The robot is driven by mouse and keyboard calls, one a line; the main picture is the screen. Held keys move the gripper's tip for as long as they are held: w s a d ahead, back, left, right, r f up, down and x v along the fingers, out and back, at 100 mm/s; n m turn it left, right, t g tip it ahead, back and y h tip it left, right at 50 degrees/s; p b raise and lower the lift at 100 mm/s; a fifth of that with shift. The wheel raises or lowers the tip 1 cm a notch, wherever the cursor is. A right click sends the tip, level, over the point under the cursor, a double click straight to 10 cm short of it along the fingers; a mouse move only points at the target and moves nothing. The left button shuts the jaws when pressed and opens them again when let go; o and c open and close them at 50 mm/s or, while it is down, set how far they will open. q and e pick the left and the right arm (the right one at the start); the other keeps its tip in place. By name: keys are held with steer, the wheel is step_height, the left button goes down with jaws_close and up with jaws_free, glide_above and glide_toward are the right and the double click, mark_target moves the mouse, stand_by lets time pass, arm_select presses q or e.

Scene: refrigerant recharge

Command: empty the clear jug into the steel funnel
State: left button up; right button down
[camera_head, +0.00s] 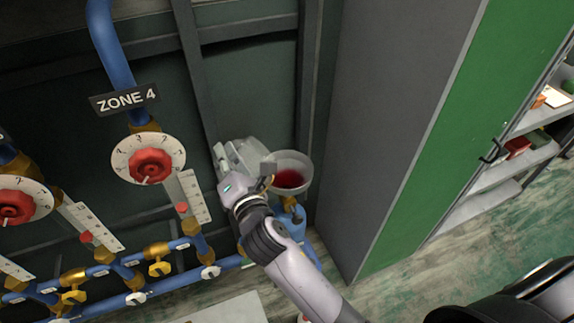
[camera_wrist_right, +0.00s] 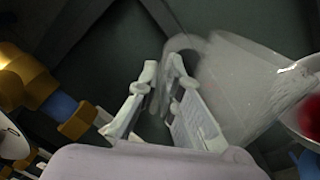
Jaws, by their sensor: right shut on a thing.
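The clear jug (camera_head: 252,152) is tilted, its mouth towards the right, at the rim of the steel funnel (camera_head: 305,164). Red liquid (camera_head: 288,178) lies in the funnel's bowl. My right gripper (camera_head: 222,160) is shut on the jug's handle, left of the funnel, and partly hides the jug. In the right wrist view the jug (camera_wrist_right: 236,88) slants from the fingers (camera_wrist_right: 163,75) to the funnel (camera_wrist_right: 312,64) at the right edge. No red shows clearly in the jug's visible body. My left gripper is out of view.
Blue pipes (camera_head: 112,40), red-knobbed dials (camera_head: 150,165) and yellow valves (camera_head: 158,268) fill the wall at the left. A grey cabinet side (camera_head: 385,120) stands close right of the funnel. Shelves (camera_head: 505,170) are farther right.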

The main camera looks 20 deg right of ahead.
steer(key=shift+a+f+n+b, duration=0.25)
steer(key=shift+f+n+b, duration=0.15)
steer(key=shift+f+n, duration=0.3)
steer(key=shift+s+a+f+n+p, duration=0.1)
steer(key=shift+a+n+p, duration=0.25)
steer(key=shift+n, duration=0.15)
steer(key=shift+a+f+n+p, duration=0.1)
steer(key=shift+a+n+p, duration=0.35)
steer(key=shift+n, duration=0.25)
steer(key=a+r+n+p, duration=0.2)
steer(key=r+p, duration=0.4)
steer(key=r, duration=0.3)
steer(key=a+r+n+p, duration=0.3)
steer(key=r+n+p, duration=0.2)
steer(key=r, duration=0.4)
steer(key=shift+s+a+r+y+p, duration=0.15)
steer(key=shift+y+p, duration=0.15)
steer(key=shift+p, duration=0.05)
